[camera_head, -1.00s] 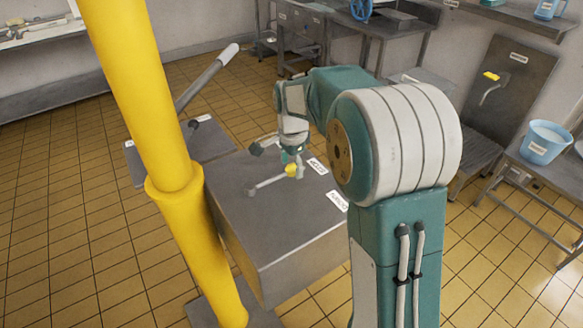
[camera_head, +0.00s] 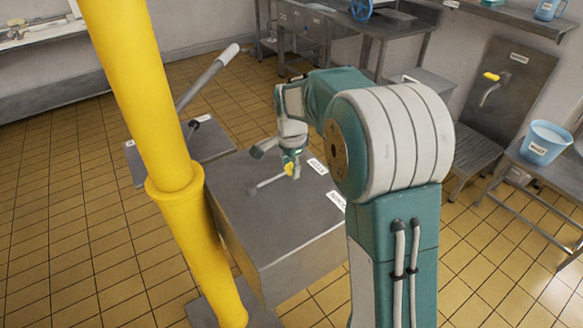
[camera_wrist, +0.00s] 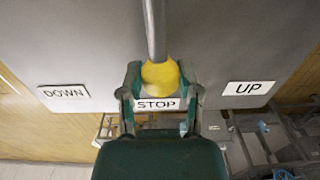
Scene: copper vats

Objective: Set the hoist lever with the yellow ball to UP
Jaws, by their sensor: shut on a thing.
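The hoist lever is a thin grey rod (camera_head: 268,181) on top of a grey metal box (camera_head: 225,190). Its yellow ball (camera_wrist: 160,75) sits at the rod's end. My gripper (camera_head: 290,168) is shut on the ball, with one finger on each side of it in the wrist view (camera_wrist: 160,84). In the wrist view the ball is in line with the STOP label (camera_wrist: 157,104). The DOWN label (camera_wrist: 64,92) is to the left and the UP label (camera_wrist: 249,88) to the right. The fingertips hide part of the ball.
A thick yellow post (camera_head: 168,140) stands left of the box, close to the head camera. A long lever with a white grip (camera_head: 228,54) rises behind it. A blue bucket (camera_head: 545,142) stands on a bench at right. The box top around the rod is mostly clear.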

